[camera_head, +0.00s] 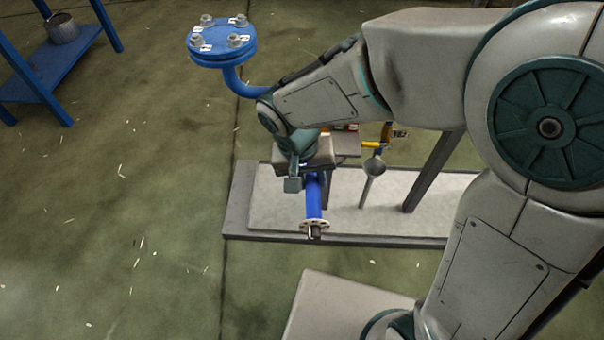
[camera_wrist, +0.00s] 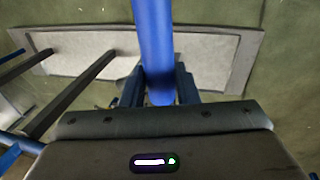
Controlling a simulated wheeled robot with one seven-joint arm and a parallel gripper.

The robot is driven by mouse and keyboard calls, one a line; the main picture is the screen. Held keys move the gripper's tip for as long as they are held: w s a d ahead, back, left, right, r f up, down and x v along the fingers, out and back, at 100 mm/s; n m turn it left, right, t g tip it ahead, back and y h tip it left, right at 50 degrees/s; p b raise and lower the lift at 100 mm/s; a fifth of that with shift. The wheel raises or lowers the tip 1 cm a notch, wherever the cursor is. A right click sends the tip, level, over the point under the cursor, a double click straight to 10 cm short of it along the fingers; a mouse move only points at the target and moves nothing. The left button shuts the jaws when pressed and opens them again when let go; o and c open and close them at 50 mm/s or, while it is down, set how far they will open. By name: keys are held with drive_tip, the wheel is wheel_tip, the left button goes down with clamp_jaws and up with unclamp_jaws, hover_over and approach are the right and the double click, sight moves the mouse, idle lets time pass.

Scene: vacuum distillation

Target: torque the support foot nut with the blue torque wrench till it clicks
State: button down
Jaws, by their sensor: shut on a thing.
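My gripper (camera_head: 303,180) is above the pale base slab. It is shut on a blue shaft, which I take to be the blue torque wrench (camera_head: 314,202). In the head view the shaft points toward the camera and ends in a round metal piece with a short square end. In the wrist view the wrench (camera_wrist: 153,40) runs up between the two fingers of my gripper (camera_wrist: 159,88). I cannot make out the support foot nut in either view, nor tell whether the wrench touches anything.
The pale slab (camera_head: 270,222) in a dark frame lies on the green floor. A blue flanged pipe (camera_head: 222,50) rises behind. A blue stand (camera_head: 55,65) carries a metal pot (camera_head: 62,28).

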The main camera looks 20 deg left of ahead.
drive_tip(key=w+d+n+t+y+p, duration=0.1)
drive_tip(key=w+d+n+p, duration=0.6)
drive_tip(key=w+d+n, duration=0.3)
drive_tip(key=shift+d+y+p, duration=0.3)
drive_tip(key=shift+d+p, duration=0.1)
drive_tip(key=shift+d, duration=0.4)
idle(0.4)
drive_tip(key=shift+s+a+m+b, duration=0.4)
drive_tip(key=shift+s+m+b, duration=0.1)
drive_tip(key=shift+s+b, duration=0.25)
drive_tip(key=shift+s+a+m+b, duration=0.4)
drive_tip(key=shift+s+m+b, duration=0.1)
drive_tip(key=shift+s+b, duration=0.15)
